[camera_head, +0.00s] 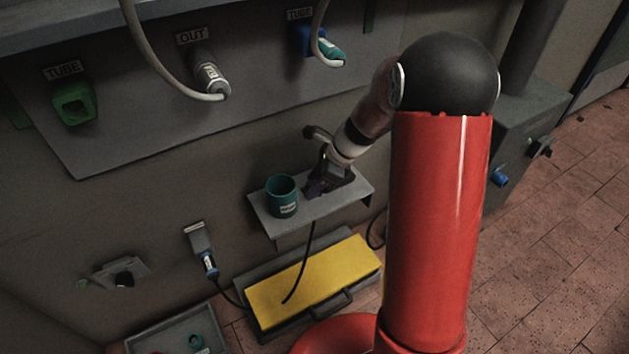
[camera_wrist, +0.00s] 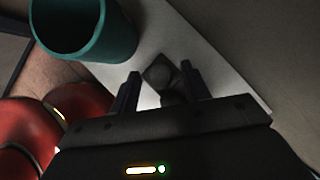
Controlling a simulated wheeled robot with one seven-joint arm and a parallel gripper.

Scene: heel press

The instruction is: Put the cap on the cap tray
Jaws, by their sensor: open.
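My gripper (camera_head: 325,184) is low over the small grey wall shelf (camera_head: 345,198). In the wrist view its two fingers (camera_wrist: 161,72) are apart. A small dark object (camera_wrist: 160,73) with a squarish part and a rounded part shows between and just beyond the fingertips; I cannot tell whether it is the cap or whether the fingers touch it. A teal cup (camera_head: 282,196) with a white label stands upright at the shelf's left; it also shows in the wrist view (camera_wrist: 75,28). A grey tray (camera_head: 150,342) at the bottom left holds a small teal ring-shaped piece (camera_head: 196,342).
A yellow-topped case (camera_head: 320,275) lies below the shelf, with a black cable hanging across it. The wall panel above has a green tube socket (camera_head: 74,103), an OUT fitting (camera_head: 211,78) and a teal-tipped hose (camera_head: 328,50). A grey cabinet (camera_head: 535,110) stands at the right.

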